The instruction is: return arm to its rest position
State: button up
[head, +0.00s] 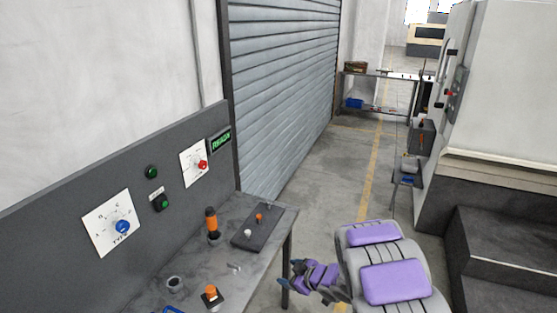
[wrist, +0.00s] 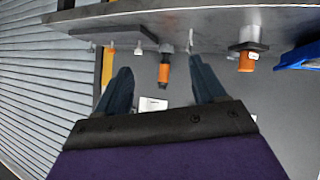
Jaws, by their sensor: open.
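My gripper (head: 290,278) is at the end of my purple and grey arm, just right of the workbench's front corner in the head view. It is empty. In the wrist view, its two dark blue fingers (wrist: 161,65) stand apart with nothing held between them. The arm is folded close to my body, low in the head view. The wrist view looks upside down, with the bench edge across its top.
The grey workbench (head: 198,262) carries an orange-black cylinder (head: 212,224), a dark plate with knobs (head: 258,227) and an orange-topped piece (head: 211,295). Behind it stands a control panel (head: 60,240). A roller shutter (head: 285,80) is beyond. A large machine (head: 500,110) stands right; the floor aisle between is clear.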

jog(key=s+d+r+m+h, duration=0.1)
jog(key=d+r+m+h, duration=0.3)
jog(key=d+r+h, duration=0.6)
jog(key=s+d+r+m+g+b, duration=0.15)
jog(key=s+d+r+m, duration=0.25)
jog(key=s+d, duration=0.5)
jog(key=s+a+r+m+g, duration=0.1)
jog(key=s+a+g, duration=0.1)
jog(key=s, duration=0.9)
jog(key=s+a+r+m+g+y, duration=0.1)
jog(key=s+a+r+g, duration=0.1)
jog(key=s, duration=1)
jog(key=s+a+r+m+g+y, duration=0.1)
jog(key=s+a+g, duration=0.3)
jog(key=s, duration=0.8)
jog(key=shift+s+a+r+m, duration=0.25)
jog(key=shift+a+r+m, duration=0.15)
jog(key=shift+r+m, duration=0.2)
jog(key=shift+g, duration=0.25)
